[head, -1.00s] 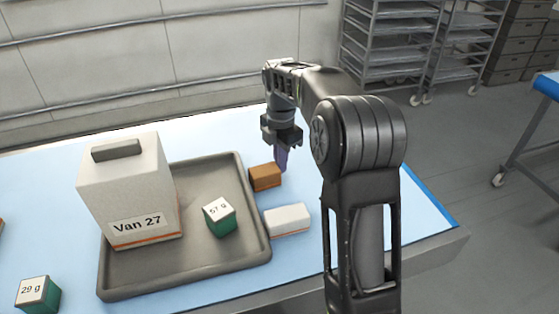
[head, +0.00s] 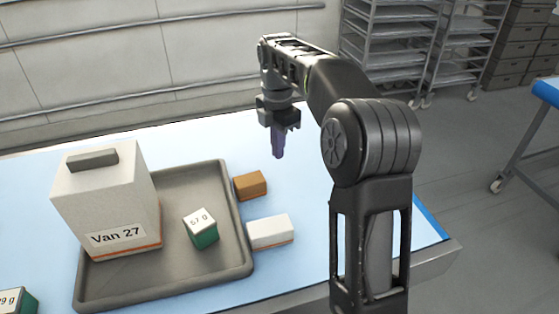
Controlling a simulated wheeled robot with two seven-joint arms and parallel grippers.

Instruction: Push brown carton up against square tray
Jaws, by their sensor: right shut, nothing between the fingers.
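The brown carton (head: 251,185) lies on the blue table top at the right side of the square grey tray (head: 165,280). Its left side looks to be against the tray's right rim, though any thin gap is too small to tell. My right gripper (head: 278,155) is shut and empty. Its purple fingertips hang above the table, up and to the right of the carton and apart from it. My left gripper is not in view.
On the tray stand a large white box marked Van 27 (head: 105,195) and a green-and-white cube (head: 201,230). A white carton (head: 270,232) lies by the tray's right rim, in front of the brown one. Another cube (head: 18,302) is at lower left. Table right of the cartons is clear.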

